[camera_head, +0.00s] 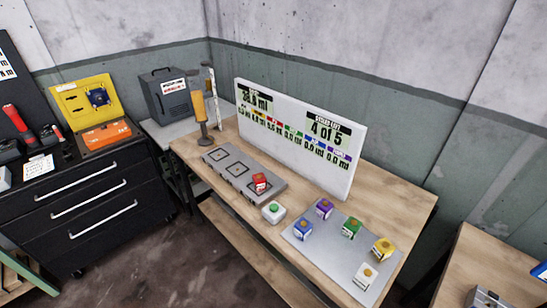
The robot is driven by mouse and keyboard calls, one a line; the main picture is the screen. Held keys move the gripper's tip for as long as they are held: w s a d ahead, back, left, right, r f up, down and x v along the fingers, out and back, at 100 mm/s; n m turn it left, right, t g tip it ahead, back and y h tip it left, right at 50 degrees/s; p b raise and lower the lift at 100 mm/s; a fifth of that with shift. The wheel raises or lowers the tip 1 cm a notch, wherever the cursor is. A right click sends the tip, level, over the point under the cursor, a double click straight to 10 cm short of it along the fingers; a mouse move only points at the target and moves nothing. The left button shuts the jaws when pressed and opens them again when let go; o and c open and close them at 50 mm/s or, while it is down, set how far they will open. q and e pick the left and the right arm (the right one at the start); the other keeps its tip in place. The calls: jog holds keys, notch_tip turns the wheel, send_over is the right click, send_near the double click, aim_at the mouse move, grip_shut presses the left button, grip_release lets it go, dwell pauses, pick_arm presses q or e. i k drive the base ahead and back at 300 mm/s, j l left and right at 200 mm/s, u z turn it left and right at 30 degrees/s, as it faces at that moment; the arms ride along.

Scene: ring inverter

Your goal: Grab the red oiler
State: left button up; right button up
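The red oiler (260,182) is a small red block with a label and a light top. It stands upright at the right end of a grey three-place tray (232,168) on the wooden workbench (300,205). The tray's other two marked squares are empty. Neither of my grippers shows in the head view, and nothing is touching the red oiler.
A white box with a green button (274,211) sits right of the tray. A white display board (300,165) stands behind.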

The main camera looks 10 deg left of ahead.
aim_at(259, 180)
jog(key=i+j, duration=0.1)
jog(key=j, duration=0.35)
jog(key=i+j, duration=0.15)
jog(key=j, duration=0.3)
jog(key=i+j, duration=0.1)
jog(key=j, duration=0.35)
jog(key=i+j, duration=0.15)
jog(key=j, duration=0.3)
